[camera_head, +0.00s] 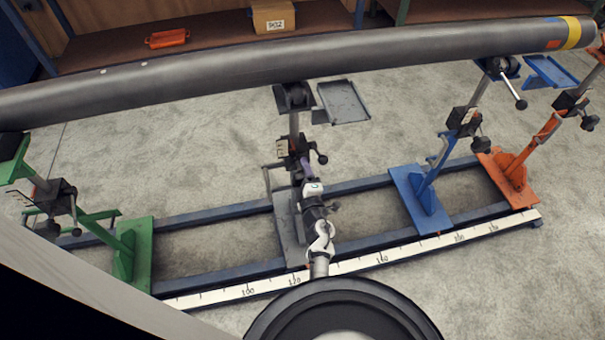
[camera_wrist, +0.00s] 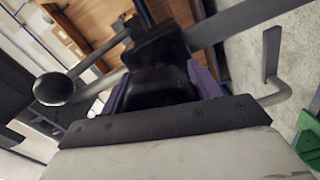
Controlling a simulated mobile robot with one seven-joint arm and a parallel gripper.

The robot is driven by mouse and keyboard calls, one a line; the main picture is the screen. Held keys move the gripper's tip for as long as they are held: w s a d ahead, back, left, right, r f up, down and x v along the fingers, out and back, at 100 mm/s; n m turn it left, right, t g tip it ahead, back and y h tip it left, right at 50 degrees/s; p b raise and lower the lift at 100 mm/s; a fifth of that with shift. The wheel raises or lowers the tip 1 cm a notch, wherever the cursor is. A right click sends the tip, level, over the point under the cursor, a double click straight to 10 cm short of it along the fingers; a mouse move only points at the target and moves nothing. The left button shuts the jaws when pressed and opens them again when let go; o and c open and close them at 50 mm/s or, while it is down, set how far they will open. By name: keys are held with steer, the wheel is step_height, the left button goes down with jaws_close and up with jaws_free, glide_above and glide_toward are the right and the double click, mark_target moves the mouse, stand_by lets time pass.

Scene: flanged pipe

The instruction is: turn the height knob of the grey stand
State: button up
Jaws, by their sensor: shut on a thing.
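The grey stand (camera_head: 287,228) stands mid-rail under the long pipe, with a black clamp block (camera_head: 286,146) on its post. My gripper (camera_head: 304,166) reaches up to the front of this block. In the wrist view the purple-padded jaws (camera_wrist: 160,88) are shut on a black part that I take to be the height knob (camera_wrist: 165,86). The jaws hide much of it. A lever with a round black ball (camera_wrist: 53,88) sticks out to the left in the wrist view. A bent grey rod (camera_wrist: 274,65) is on the right, apart from the jaws.
The grey pipe (camera_head: 250,68) runs across above the stands. A green stand (camera_head: 135,250), a blue stand (camera_head: 420,200) and an orange stand (camera_head: 510,180) share the blue rails. A grey tray (camera_head: 343,101) hangs beside the grey stand's top. A white scale (camera_head: 380,258) lies along the front rail.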

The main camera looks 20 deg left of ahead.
steer(key=n+b, duration=0.1)
steer(key=n, duration=0.6)
steer(key=shift+r, duration=0.2)
stand_by(0.4)
steer(key=o, duration=1)
steer(key=shift+s+f, duration=0.1)
